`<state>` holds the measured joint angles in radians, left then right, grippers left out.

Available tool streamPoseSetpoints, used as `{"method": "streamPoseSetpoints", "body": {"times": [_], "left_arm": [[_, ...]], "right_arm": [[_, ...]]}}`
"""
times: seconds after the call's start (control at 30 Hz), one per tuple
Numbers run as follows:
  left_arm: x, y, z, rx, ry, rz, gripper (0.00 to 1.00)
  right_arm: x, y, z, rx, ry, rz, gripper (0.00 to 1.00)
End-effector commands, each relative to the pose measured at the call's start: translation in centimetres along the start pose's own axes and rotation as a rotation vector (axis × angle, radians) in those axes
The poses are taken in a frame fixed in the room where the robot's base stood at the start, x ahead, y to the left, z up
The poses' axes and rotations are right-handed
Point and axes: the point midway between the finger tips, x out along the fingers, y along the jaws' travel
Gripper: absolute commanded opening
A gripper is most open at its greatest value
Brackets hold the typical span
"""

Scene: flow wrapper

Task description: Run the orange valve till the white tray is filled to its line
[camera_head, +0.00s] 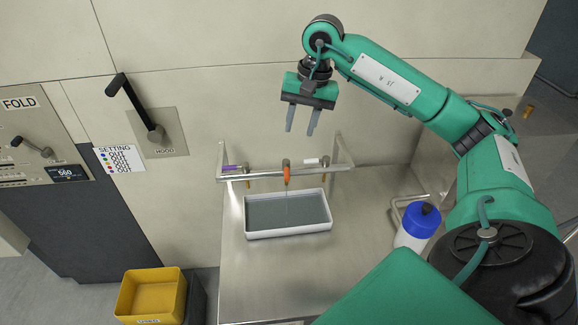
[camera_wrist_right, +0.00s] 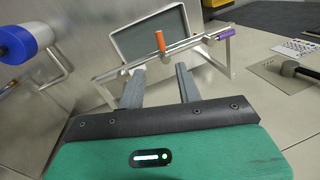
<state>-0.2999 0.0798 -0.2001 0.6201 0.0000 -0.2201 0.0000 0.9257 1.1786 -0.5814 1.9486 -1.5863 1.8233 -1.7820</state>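The white tray (camera_head: 329,221) sits on the steel bench below the tap rail and holds grey liquid; its fill line cannot be made out. The orange valve (camera_head: 287,174) is at the middle of the rail, with a thin stream falling from it into the tray. In the right wrist view the orange valve (camera_wrist_right: 160,41) stands up from the rail, with the tray (camera_wrist_right: 113,36) beyond it. My right gripper (camera_head: 301,131) is open and empty, above and behind the rail, apart from the valve. Its two fingers also show in the wrist view (camera_wrist_right: 159,86). My left gripper is not in view.
A purple valve (camera_head: 229,168) and a white valve (camera_head: 312,160) flank the orange one on the rail (camera_head: 262,174). A blue-capped bottle (camera_head: 418,224) stands right of the tray. A yellow bin (camera_head: 151,297) is at lower left. A black hood lever (camera_head: 135,105) sticks out from the wall.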

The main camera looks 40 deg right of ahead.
Motion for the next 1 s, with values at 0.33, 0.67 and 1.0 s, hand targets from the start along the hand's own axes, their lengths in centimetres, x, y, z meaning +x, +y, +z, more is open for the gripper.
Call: {"method": "streamPoseSetpoints", "body": {"times": [0.33,0.67,1.0], "left_arm": [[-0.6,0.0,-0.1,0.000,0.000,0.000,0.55],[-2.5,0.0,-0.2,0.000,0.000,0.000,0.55],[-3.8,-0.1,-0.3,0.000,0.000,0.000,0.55]], "right_arm": [[1.8,0.0,0.2,-0.085,0.008,0.001,0.35],[8.2,0.0,0.2,-0.082,0.006,0.001,0.35],[13.1,0.0,0.1,-0.081,0.008,0.000,0.35]]}}
